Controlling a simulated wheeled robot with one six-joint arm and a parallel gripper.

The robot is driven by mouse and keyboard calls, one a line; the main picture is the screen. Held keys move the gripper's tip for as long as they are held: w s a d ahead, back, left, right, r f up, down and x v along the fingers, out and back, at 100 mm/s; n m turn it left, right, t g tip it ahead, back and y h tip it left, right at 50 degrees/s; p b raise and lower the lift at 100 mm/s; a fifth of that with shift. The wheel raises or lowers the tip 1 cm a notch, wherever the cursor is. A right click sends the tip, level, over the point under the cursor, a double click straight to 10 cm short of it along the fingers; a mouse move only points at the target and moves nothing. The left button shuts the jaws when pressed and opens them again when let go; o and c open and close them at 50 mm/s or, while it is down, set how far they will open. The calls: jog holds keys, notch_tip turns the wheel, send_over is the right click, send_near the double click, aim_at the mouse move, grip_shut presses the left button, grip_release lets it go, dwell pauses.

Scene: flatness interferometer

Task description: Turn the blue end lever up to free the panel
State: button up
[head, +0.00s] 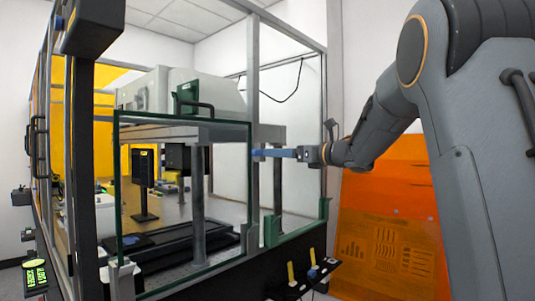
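A flat blue bar (276,153), which looks like the blue end lever, lies level at the grey upright post of the enclosure. Its left end meets the post and its right end meets my gripper (299,153). My gripper comes in from the right. Its fingertips are too small to tell whether they are closed on the bar or only touch it. The green-framed clear panel (250,180) stands upright at the front of the enclosure, left of the bar.
Inside the enclosure are a grey bench (199,195), a white housing (215,90) and dark instruments. Two yellow-handled tools (291,273) stand on a black shelf at the lower front. An orange panel (390,220) stands behind my arm on the right.

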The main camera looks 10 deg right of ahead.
aim_at(261, 152)
jog(key=p+x, duration=0.1)
jog(key=x, duration=0.6)
jog(key=shift+p, duration=0.4)
jog(key=shift+c, duration=0.2)
jog(key=c, duration=1)
